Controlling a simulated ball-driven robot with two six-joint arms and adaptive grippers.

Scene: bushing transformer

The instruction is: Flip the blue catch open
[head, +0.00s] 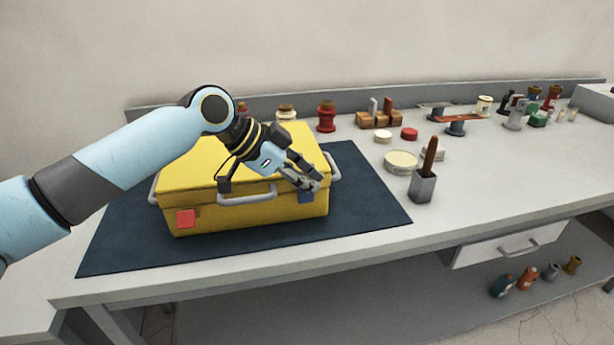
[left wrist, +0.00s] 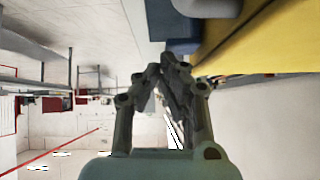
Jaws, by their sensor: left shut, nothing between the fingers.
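A yellow case (head: 240,215) with a closed lid lies on a dark blue mat (head: 365,215). The blue catch (head: 306,197) is on the right part of its front face, partly hidden behind my fingers. A red catch (head: 186,218) is on the left part. My left gripper (head: 315,184) is shut and empty, its fingertips just in front of and above the blue catch. In the left wrist view, the shut fingertips (left wrist: 170,62) are close to a dark blue block that looks like the catch (left wrist: 183,46); I cannot tell whether they touch. My right gripper is not in view.
A grey handle (head: 246,199) sticks out of the case front between the catches. A grey cup with a brown-handled tool (head: 422,185) stands right of the mat. Jars, lids and wooden blocks line the back of the bench. The right front of the bench (head: 500,200) is clear.

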